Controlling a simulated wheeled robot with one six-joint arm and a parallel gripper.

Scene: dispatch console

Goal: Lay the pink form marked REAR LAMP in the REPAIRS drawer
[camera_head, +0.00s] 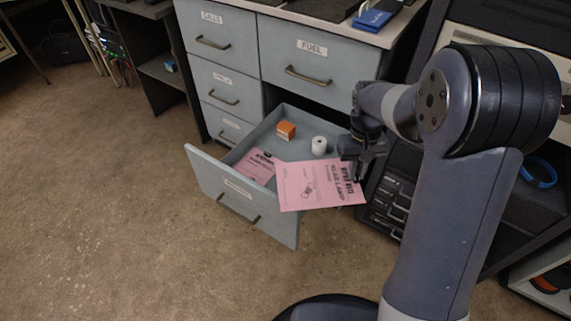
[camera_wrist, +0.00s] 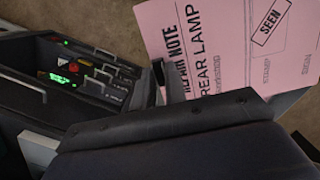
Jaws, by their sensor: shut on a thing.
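The pink form (camera_head: 322,190), headed REPAIR NOTE and marked REAR LAMP, also shows in the wrist view (camera_wrist: 235,50), with a boxed SEEN stamp. My gripper (camera_head: 357,172) is shut on its edge, on the right in the head view. The form is spread flat and overlaps the right part of an open lower drawer (camera_head: 208,172) and its front panel; its exact height above the drawer is hard to tell. The drawer's front label is too small to read. Inside the drawer lie another pink paper (camera_head: 257,166), a small orange box (camera_head: 286,130) and a white roll (camera_head: 319,145).
A dark equipment rack (camera_head: 392,195) stands close on the right of my gripper. A blue stapler-like thing (camera_head: 374,17) sits on the worktop. The floor at left is clear.

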